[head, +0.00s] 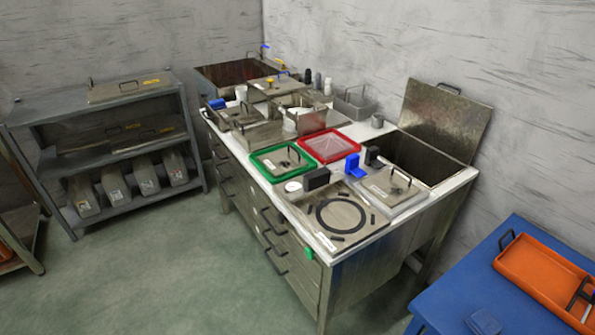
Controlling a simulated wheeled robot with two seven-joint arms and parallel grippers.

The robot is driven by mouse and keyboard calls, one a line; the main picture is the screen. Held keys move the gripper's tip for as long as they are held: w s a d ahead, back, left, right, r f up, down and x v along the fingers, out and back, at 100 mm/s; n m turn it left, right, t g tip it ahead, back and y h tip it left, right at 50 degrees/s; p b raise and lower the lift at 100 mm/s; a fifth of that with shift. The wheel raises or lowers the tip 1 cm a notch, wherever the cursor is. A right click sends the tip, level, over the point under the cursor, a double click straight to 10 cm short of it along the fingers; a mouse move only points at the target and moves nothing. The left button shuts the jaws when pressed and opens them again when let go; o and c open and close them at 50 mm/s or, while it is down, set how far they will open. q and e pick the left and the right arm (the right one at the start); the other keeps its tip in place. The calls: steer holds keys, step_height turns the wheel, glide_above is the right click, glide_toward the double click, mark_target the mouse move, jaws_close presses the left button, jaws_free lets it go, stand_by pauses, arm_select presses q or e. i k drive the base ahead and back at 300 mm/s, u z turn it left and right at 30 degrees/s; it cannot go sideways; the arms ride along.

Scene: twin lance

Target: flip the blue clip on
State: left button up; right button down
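A small upright blue piece (352,167) stands on the white counter (291,198), between the red-rimmed container and the dark well at the right. A second small blue piece (217,103) sits at the counter's far left end, beside a metal lidded pan. Both are too small to tell which is the clip or how it is set. Neither of my grippers is in view.
A green-rimmed tray (268,173), a red-rimmed container (327,146) and a metal plate with a black ring (341,216) crowd the counter. A raised metal lid (444,118) stands at the right. A blue table (458,300) holds an orange tray (540,275). Floor is clear at left.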

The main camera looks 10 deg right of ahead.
mark_target(352, 161)
steer(key=u, duration=0.25)
steer(key=k, duration=0.55)
steer(key=u, duration=0.75)
steer(key=i, duration=1)
steer(key=z, duration=0.55)
steer(key=i, duration=0.95)
steer(key=z, duration=1.1)
